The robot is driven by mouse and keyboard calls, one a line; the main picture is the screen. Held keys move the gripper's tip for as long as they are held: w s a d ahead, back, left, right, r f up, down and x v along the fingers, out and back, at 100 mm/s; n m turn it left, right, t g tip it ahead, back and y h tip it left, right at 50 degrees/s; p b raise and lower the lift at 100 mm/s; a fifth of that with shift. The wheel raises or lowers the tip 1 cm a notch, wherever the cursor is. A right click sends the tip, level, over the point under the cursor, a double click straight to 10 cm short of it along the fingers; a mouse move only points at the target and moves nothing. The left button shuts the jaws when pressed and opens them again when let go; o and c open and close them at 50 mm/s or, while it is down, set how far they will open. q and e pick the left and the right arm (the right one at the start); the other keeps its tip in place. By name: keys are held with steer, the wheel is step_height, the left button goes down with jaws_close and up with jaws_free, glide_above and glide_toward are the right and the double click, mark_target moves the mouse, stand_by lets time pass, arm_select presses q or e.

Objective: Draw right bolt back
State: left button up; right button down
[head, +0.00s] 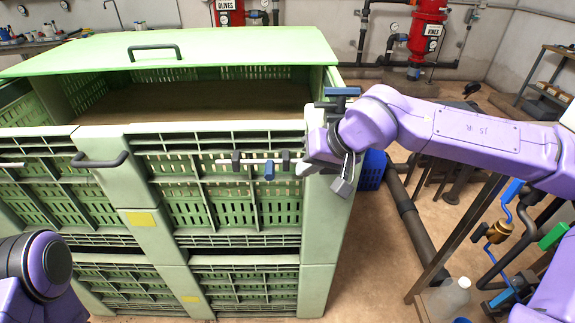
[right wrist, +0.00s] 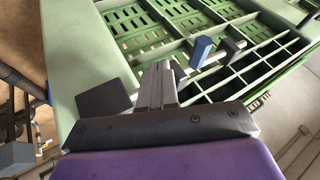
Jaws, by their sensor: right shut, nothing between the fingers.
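The right bolt is a light metal rod with a blue knob (head: 268,170) on the front of the green crate (head: 140,180), near its right corner. The rod runs level through dark guide blocks (head: 236,160). My right gripper (head: 304,168) is shut and empty at the crate's right corner, just right of the knob. In the right wrist view the closed fingers (right wrist: 156,84) are beside the blue knob (right wrist: 201,52), with a gap between them. A dark guide (right wrist: 232,46) stands beyond the knob. My left arm shows at lower left; its gripper is out of view.
The green lid (head: 90,55) with a dark handle (head: 155,50) lies over the crate's back part. Another dark handle (head: 100,160) is on the front. A blue crate (head: 373,170) and pipes (head: 408,215) are on the floor to the right.

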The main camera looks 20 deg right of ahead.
mark_target(287, 168)
steer(key=a, duration=0.2)
steer(key=w+a, duration=0.1)
steer(key=a, duration=0.1)
steer(key=shift+w+a+f+p, duration=0.1)
steer(key=shift+w+f+p, duration=0.1)
steer(key=shift+p, duration=0.15)
steer(key=a+p, duration=0.2)
steer(key=w+a+p, duration=0.1)
steer(key=a+p, duration=0.1)
steer(key=a, duration=0.1)
steer(key=shift+w+a, duration=0.2)
